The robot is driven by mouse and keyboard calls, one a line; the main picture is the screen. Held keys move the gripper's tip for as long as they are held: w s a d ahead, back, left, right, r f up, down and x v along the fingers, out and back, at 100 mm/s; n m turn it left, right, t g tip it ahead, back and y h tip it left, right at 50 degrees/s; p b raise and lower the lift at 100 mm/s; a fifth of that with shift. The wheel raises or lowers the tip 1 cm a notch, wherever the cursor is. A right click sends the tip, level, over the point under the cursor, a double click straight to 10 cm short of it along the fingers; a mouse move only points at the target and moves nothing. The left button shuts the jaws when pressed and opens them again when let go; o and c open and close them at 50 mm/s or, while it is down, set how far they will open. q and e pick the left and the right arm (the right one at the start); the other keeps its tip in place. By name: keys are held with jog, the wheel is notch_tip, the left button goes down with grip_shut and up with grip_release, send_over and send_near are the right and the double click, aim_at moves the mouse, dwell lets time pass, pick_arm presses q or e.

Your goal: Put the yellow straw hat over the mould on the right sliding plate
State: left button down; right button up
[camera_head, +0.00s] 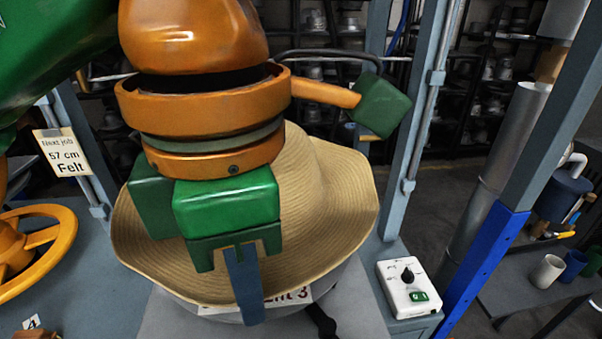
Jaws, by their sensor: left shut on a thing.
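The yellow straw hat (335,205) is in the middle of the view, crown up, with its wide brim slightly tilted. My left gripper (245,285) is in front of the hat and is shut on the near edge of its brim. My left wrist hides much of the crown and the left part of the hat. Below the brim is the grey sliding plate (358,308), with a partly covered label ending in 3. A rounded grey edge shows under the brim; the mould itself is hidden, so I cannot tell whether the hat rests on it. My right gripper is out of view.
A white control box (408,287) with a black knob stands right of the plate. Grey-blue posts (415,110) and a blue-footed post (486,265) rise behind and to the right. An orange handwheel (50,232) is at left. Cups (547,270) stand on a side bench.

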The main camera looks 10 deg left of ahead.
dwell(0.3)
pick_arm(q)
jog(key=shift+f, duration=0.25)
dwell(0.4)
jog(key=c, duration=0.9)
grip_release()
notch_tip(320, 180, up, 7)
jog(key=p, duration=0.5)
jog(key=shift+s+r, duration=0.15)
